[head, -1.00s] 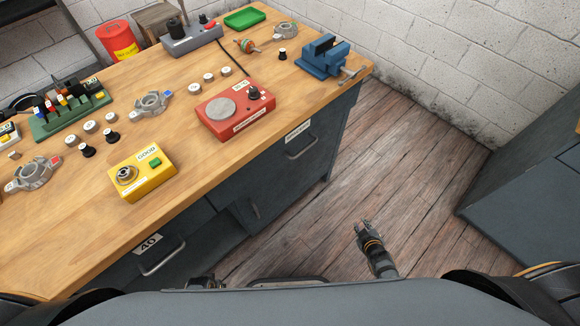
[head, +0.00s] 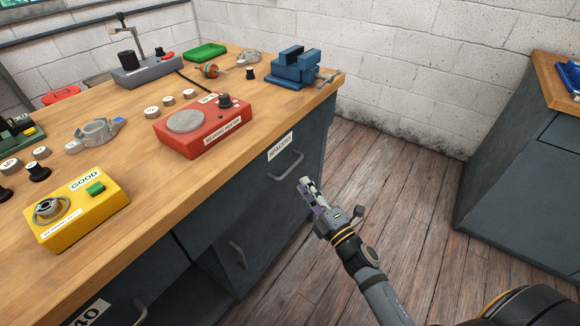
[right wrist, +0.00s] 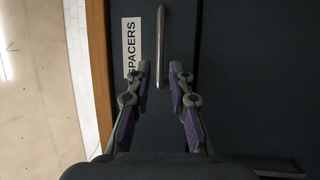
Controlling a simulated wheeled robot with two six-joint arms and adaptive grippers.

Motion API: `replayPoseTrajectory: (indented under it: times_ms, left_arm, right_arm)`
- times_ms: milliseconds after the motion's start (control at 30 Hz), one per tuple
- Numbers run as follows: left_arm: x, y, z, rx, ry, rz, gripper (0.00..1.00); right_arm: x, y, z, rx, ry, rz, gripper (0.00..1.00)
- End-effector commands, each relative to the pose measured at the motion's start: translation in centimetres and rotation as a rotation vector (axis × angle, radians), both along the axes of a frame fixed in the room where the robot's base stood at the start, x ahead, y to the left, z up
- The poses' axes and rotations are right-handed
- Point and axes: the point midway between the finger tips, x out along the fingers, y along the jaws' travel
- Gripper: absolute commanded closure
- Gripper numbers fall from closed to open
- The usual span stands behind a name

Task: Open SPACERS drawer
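The SPACERS drawer (head: 262,182) is in the dark grey bench under the right end of the wooden top, and looks closed. Its white label (head: 280,147) reads SPACERS, and its metal bar handle (head: 286,165) is just below the label. My right gripper (head: 306,186) is in front of the drawer, a little right of and below the handle in the head view. In the right wrist view the gripper (right wrist: 160,75) is open. The handle (right wrist: 161,48) shows beyond and between its fingertips, apparently not gripped. The label (right wrist: 131,47) is left of it. My left gripper is not in view.
The wooden bench top (head: 130,225) carries a red tester (head: 203,125), a yellow GOOD box (head: 80,208) and a blue vise (head: 296,68). A cupboard door handle (head: 238,255) is below the drawer. Another cabinet (head: 525,170) stands at the right. Floor between is clear.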

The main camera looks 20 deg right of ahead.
Motion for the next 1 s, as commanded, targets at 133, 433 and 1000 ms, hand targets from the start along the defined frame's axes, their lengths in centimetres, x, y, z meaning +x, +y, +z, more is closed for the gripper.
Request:
replayPoseTrajectory:
  times_ms: [133, 433, 1000]
  left_arm:
    - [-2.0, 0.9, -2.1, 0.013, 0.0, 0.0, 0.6]
    - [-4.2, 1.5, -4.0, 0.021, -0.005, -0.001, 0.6]
    - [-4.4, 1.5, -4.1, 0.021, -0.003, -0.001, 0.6]
  right_arm:
    - [2.5, 0.6, 1.0, 0.003, -0.001, -0.002, 0.8]
    - [7.3, 2.0, 1.4, 0.003, 0.001, 0.0, 0.8]
    - [7.9, 2.2, 1.4, 0.002, 0.001, 0.0, 1.0]
